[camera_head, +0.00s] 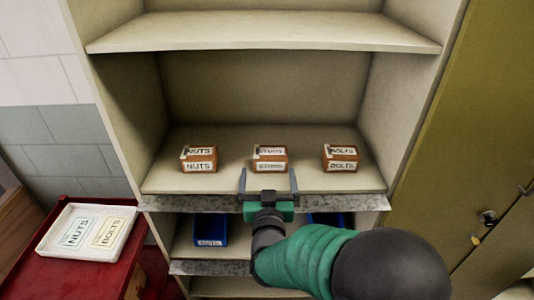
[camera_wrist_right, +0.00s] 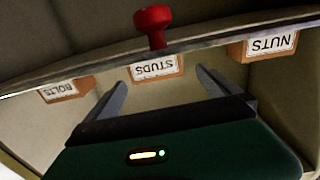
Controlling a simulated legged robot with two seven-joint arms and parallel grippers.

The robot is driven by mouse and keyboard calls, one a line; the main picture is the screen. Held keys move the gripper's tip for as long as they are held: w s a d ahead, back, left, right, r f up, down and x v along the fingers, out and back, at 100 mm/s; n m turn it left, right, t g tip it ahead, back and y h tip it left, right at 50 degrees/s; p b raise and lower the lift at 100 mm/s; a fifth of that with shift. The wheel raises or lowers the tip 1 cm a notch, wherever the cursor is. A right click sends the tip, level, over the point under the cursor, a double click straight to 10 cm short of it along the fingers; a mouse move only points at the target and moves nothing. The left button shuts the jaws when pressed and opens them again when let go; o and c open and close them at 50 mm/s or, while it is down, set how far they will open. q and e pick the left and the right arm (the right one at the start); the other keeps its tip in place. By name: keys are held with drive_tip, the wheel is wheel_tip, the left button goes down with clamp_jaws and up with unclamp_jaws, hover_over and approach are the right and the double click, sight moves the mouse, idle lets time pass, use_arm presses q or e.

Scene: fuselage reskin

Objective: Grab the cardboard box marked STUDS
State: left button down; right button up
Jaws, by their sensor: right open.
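The STUDS box (camera_head: 270,166), a small brown cardboard box with white labels, sits upright in the middle of the shelf. It also shows upside down in the right wrist view (camera_wrist_right: 156,68). My right gripper (camera_head: 268,178) is open and empty at the shelf's front edge, just in front of this box. Its two fingers point at the box, one toward each side, and appear short of it. In the right wrist view the box shows between the spread fingertips (camera_wrist_right: 162,80). My left gripper is not in view.
The NUTS box (camera_head: 198,166) stands left and the BOLTS box (camera_head: 342,166) right, with gaps between. An upper shelf (camera_head: 265,36) spans above. Blue bins (camera_head: 211,232) stand below. A white tray (camera_head: 70,247) rests on a red surface. A red knob (camera_wrist_right: 152,22) shows near the shelf edge.

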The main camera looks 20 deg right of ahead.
sight(271, 163)
drive_tip(key=x, duration=0.3)
drive_tip(key=d+p+x, duration=0.1)
drive_tip(key=x, duration=0.2)
drive_tip(key=shift+w+d+p, duration=0.1)
drive_tip(key=shift+d+p, duration=0.1)
drive_tip(key=shift+p, duration=0.1)
drive_tip(key=shift+w, duration=0.4)
drive_tip(key=shift+a, duration=0.35)
drive_tip(key=shift+c, duration=0.9)
drive_tip(key=shift+s, duration=0.1)
drive_tip(key=c, duration=0.9)
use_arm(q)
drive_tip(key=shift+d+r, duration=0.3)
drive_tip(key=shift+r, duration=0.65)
use_arm(e)
drive_tip(key=c, duration=0.7)
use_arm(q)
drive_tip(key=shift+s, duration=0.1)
use_arm(e)
drive_tip(key=shift+d, duration=0.2)
